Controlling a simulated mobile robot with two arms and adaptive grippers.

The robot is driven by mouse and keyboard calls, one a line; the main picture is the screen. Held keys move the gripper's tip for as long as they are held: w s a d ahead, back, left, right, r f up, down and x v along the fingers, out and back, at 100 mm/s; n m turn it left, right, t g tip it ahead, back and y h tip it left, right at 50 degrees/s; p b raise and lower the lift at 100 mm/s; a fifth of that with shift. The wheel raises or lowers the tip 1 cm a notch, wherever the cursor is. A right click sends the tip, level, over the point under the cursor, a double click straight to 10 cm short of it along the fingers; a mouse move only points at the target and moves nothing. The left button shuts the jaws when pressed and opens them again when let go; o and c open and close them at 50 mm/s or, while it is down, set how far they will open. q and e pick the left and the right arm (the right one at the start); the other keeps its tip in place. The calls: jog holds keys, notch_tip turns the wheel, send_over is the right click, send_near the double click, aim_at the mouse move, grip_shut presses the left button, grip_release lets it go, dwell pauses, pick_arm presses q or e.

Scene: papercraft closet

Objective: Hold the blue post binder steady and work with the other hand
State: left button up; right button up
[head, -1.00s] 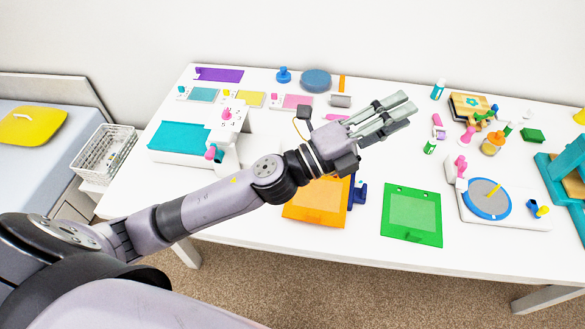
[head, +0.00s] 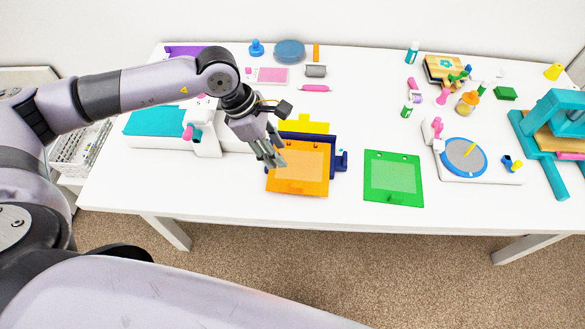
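The dark blue post binder (head: 341,161) lies on the white table, mostly covered. An orange framed panel (head: 313,187) lies over its front, and a yellow piece (head: 304,126) shows at its back. My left gripper (head: 276,161) points down at the upper left edge of the orange panel, beside the binder's left side. Its fingertips look very close to the panel; contact and the gap between the fingers are unclear. A green framed panel (head: 393,180) lies flat to the right of the binder. My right gripper is not in view.
A teal and white device (head: 160,122) stands left, partly behind my arm. A turntable with a blue disc (head: 464,157) and a teal press (head: 550,130) stand right. Small bottles and stamps crowd the back right. The table front is clear.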

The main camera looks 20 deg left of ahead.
aim_at(302, 186)
pick_arm(q)
jog(key=p+x, duration=0.3)
jog(key=x, duration=1.2)
jog(key=shift+d+f, duration=0.1)
jog(key=shift+d, duration=0.1)
jog(key=shift+c, duration=0.2)
grip_shut()
